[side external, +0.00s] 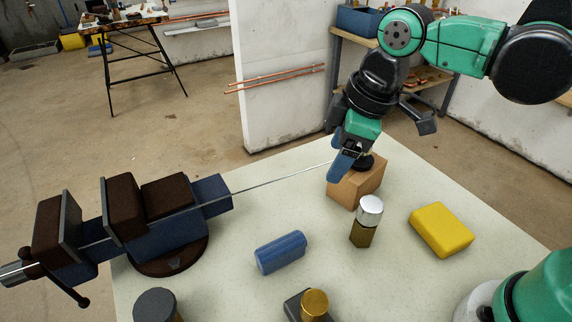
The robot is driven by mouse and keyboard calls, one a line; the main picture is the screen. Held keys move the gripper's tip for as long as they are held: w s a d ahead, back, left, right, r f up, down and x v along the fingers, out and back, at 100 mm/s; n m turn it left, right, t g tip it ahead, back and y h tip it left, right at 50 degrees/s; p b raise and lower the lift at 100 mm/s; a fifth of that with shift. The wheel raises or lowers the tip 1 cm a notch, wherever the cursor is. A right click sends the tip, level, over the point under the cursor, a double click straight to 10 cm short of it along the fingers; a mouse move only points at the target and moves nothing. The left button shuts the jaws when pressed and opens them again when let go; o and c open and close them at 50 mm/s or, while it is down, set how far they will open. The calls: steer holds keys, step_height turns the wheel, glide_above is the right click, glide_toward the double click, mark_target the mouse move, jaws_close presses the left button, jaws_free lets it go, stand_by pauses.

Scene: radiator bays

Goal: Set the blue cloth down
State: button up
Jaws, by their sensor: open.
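A blue roll (281,252), which looks like the blue cloth, lies on the pale tabletop in front of the vise's right end. Nothing touches it. My gripper (352,165) is up and to the right of it, pointing down beside a wooden block (348,190). It is open and well apart from the roll. A narrow blue piece shows at its lower end; I cannot tell whether this is a finger. The space between the fingers is partly hidden.
A blue and brown vise (165,222) stands at the left, and a thin rod (285,177) reaches from it towards my gripper. A silver-capped bottle (366,222), a yellow block (441,230) and a brass knob (315,303) stand nearby.

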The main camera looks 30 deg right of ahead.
steer(key=s+d+f+m+t+h, duration=0.1)
steer(key=d+m+t, duration=0.3)
steer(key=d+m, duration=0.5)
steer(key=shift+s+d+f+m, duration=0.15)
steer(key=shift+s+d+m, duration=0.2)
steer(key=shift+s, duration=0.2)
